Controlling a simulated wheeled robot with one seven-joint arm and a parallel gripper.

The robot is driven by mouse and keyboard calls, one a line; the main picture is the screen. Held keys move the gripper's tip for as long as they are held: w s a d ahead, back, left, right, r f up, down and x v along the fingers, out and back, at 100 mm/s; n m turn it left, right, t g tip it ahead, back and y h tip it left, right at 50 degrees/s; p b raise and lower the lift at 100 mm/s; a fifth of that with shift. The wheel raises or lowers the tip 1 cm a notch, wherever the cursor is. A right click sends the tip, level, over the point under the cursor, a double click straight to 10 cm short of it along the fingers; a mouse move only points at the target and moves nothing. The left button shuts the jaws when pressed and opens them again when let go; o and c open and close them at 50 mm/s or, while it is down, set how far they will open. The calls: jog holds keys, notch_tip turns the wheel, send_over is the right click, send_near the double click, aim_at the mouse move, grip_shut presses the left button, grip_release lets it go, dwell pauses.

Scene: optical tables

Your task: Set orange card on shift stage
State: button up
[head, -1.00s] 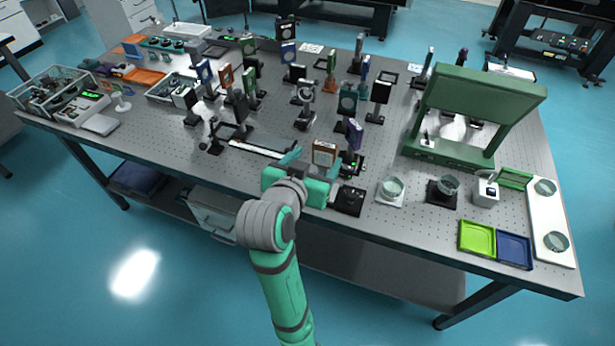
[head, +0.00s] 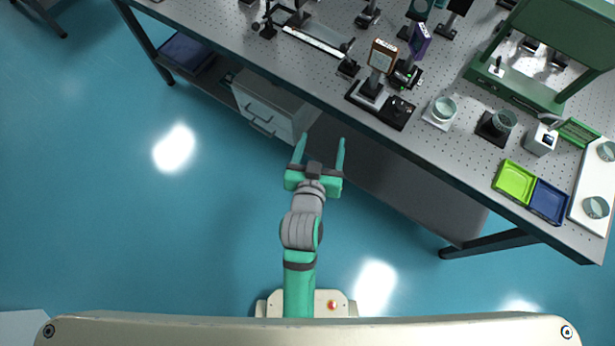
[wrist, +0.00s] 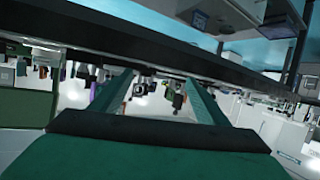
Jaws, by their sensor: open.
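The orange card (head: 382,56), an orange-brown frame with a pale face, stands upright on a dark post near the table's front edge in the head view. The post's dark foot appears to rest on the left part of a low black stage (head: 383,112) with a round knob at its right; I take this as the shift stage. The exact seating is too small to tell. My gripper (head: 321,140) is open and empty, over the floor in front of the table and clear of the card. The wrist view shows its two spread fingers (wrist: 158,85) with nothing between them.
A purple card (head: 419,40) stands close behind the orange card. To the right are glass dishes (head: 444,109), a green frame (head: 515,85), a lime tray (head: 515,182) and a blue tray (head: 549,201). A drawer cabinet (head: 270,105) is under the table. The floor in front is free.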

jog(key=s+a+t+y, duration=0.1)
jog(key=s, duration=1.1)
jog(key=s+a+f+n+y, duration=0.1)
jog(key=s+a+y, duration=0.1)
jog(key=s, duration=1.1)
jog(key=shift+s+a+f+n+t, duration=0.25)
jog(key=shift+f+n+t, duration=0.05)
jog(key=shift+t, duration=0.1)
jog(key=shift+w, duration=0.1)
jog(key=shift+a, duration=0.1)
